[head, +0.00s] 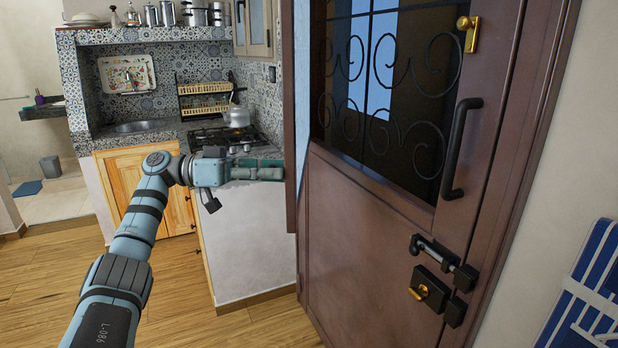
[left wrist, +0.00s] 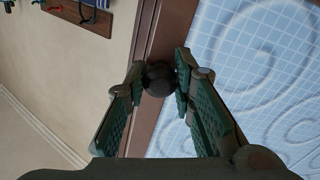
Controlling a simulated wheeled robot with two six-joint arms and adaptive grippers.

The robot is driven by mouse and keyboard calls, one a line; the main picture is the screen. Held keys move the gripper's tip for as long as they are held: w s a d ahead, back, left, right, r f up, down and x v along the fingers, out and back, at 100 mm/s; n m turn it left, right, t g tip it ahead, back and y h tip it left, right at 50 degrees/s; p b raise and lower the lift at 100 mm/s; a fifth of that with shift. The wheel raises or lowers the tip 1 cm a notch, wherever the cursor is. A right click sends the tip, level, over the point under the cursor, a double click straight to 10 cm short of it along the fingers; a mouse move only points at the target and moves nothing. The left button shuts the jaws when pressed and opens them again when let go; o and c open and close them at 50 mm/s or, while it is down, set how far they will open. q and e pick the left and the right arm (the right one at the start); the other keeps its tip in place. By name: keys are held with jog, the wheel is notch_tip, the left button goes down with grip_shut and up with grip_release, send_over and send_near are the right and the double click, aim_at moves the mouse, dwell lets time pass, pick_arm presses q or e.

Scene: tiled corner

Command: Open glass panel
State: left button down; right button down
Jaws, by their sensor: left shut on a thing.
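The brown door (head: 370,235) has a window with black scrolled ironwork (head: 400,75) in its upper half. A narrow brown frame strip (head: 290,110) stands at the door's left edge, apparently the glass panel's frame seen nearly edge-on. In the left wrist view the glass panel (left wrist: 255,70) is pale blue with a grid and swirl pattern, beside its brown frame (left wrist: 165,40). My left gripper (head: 277,173) reaches this strip from the left. In the left wrist view its fingers (left wrist: 160,80) are shut on a dark round knob (left wrist: 158,76) on the frame. My right gripper is out of view.
The door carries a black pull handle (head: 461,148), a black bolt (head: 445,262) and a brass latch (head: 468,32). A tiled kitchen counter with a stove (head: 228,137) stands behind my left arm. A blue striped folded chair (head: 590,290) is at the right. Wooden floor is clear at lower left.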

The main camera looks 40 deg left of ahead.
pick_arm(q)
jog(key=shift+s+a+g, duration=0.15)
jog(key=shift+s+a, duration=0.15)
jog(key=shift+a, duration=0.25)
jog(key=shift+s+a+g, duration=0.15)
jog(key=shift+s+a, duration=0.15)
jog(key=shift+a, duration=0.25)
jog(key=c, duration=1.3)
grip_release()
jog(key=shift+c, duration=0.2)
notch_tip(320, 180, up, 10)
